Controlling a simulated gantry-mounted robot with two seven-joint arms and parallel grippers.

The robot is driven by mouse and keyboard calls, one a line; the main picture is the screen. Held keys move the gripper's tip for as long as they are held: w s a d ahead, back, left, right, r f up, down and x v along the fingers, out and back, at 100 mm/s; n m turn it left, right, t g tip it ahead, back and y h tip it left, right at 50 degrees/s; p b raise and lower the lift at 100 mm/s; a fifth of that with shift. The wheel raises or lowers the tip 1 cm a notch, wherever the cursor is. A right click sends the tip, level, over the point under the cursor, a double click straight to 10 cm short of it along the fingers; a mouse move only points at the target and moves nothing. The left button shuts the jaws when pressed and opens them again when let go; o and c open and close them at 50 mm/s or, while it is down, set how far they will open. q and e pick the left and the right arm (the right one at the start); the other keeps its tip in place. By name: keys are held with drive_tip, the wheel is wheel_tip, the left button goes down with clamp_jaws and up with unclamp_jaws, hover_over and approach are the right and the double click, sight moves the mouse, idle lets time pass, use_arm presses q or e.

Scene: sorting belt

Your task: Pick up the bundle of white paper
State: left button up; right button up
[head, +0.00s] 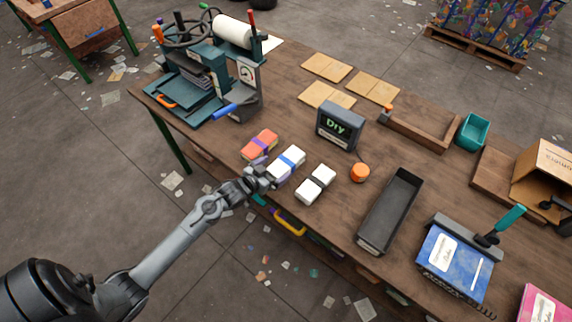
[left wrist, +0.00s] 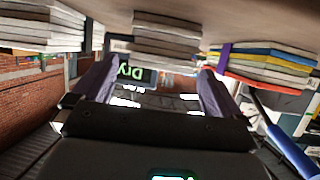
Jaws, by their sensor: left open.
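A white paper bundle with a blue band (head: 287,165) lies on the workbench, between an orange-red bundle with a purple band (head: 260,145) and a white bundle with a black band (head: 316,184). My left gripper (head: 262,174) is open at the near end of the blue-banded bundle. The left wrist view looks upside down; the middle white stack (left wrist: 165,42) shows ahead between the spread fingers (left wrist: 156,70). The coloured stack (left wrist: 268,65) is to its right there, another white stack (left wrist: 40,28) to its left. I cannot tell whether the fingers touch paper. My right gripper is not in view.
The "Dry" display (head: 340,125) and an orange button (head: 360,173) stand behind the bundles. A green press (head: 200,75) stands at the left. The bench's near edge (head: 230,180) lies under my left gripper.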

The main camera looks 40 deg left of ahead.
sight(282, 165)
use_arm(q)
drive_tip(key=shift+b+x, duration=0.3)
drive_tip(key=shift+x, duration=1.95)
drive_tip(key=shift+d, duration=0.15)
drive_tip(key=shift+c, duration=0.3)
drive_tip(key=shift+r, duration=0.1)
drive_tip(key=c, duration=1.2)
